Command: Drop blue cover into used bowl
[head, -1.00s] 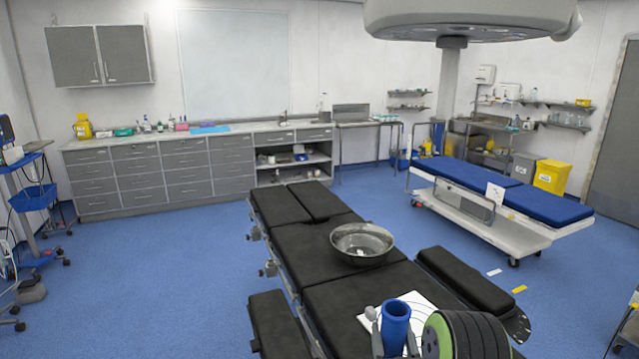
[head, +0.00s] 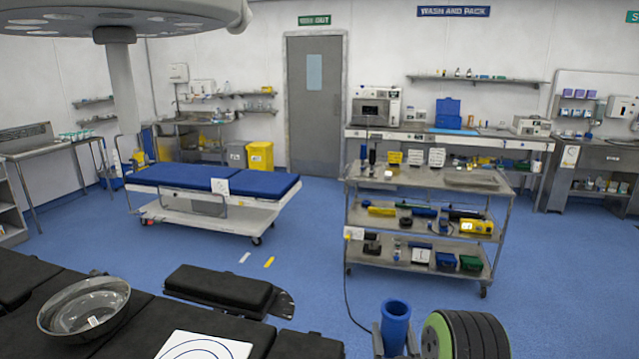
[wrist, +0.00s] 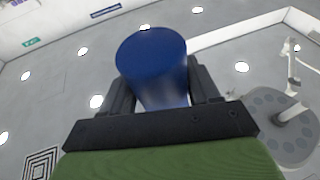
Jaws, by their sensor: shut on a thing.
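The blue cover (head: 396,326) is a blue, hollow-looking cylinder at the bottom of the head view, right of centre. My gripper (head: 397,343) is shut on it, with a dark finger on each side. In the wrist view the cover (wrist: 152,62) sits between both fingers of my gripper (wrist: 155,95). A shiny metal bowl (head: 62,318) stands on the black operating table (head: 130,337) at the lower left of the head view. A small pale piece lies inside it. The cover is well to the right of the bowl, apart from it.
A white sheet with curved lines (head: 205,346) lies on the table right of the bowl. A loaded metal trolley (head: 425,180) stands behind my gripper. A blue-topped stretcher (head: 213,180) stands at the back left. Blue floor lies open between stretcher and trolley.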

